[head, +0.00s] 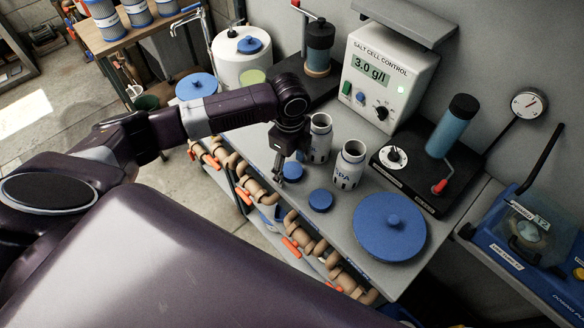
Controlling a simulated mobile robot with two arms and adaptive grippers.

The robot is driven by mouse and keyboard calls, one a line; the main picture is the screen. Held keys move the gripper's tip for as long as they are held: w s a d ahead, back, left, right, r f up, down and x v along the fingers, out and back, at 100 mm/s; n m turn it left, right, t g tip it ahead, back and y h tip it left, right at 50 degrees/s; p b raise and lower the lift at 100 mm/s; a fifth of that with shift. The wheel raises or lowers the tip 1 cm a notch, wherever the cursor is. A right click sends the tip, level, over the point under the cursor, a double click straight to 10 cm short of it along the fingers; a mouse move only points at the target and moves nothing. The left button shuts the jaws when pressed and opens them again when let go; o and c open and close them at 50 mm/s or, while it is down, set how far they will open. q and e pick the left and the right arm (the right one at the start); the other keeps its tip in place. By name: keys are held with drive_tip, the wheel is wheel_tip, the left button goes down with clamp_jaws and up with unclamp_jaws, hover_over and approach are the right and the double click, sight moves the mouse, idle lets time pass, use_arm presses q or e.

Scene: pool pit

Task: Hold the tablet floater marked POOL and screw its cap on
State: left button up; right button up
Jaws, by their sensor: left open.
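My left gripper (279,172) points down over the grey bench (345,225), open, with nothing seen between its fingers. Just right of it stands a white open-topped floater (320,140), partly hidden by the gripper; its label cannot be read. A second white open-topped floater (348,168), marked SPA, stands upright to its right. One small blue cap (293,171) lies close beside the gripper's fingertips; I cannot tell if they touch. Another blue cap (320,200) lies in front of the SPA floater. My right gripper is not in view.
A large blue lid (390,228) lies near the bench's front right. Behind stand the salt cell control box (387,75) and a black stand with a blue cylinder (452,126). A white tank (242,58) is at the back left. Pipes (300,235) run below the front edge.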

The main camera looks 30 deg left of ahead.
sight(291, 169)
use_arm(q)
drive_tip(key=shift+f, duration=0.1)
drive_tip(key=shift+c, duration=0.3)
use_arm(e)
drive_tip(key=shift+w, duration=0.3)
use_arm(q)
drive_tip(key=c, duration=0.9)
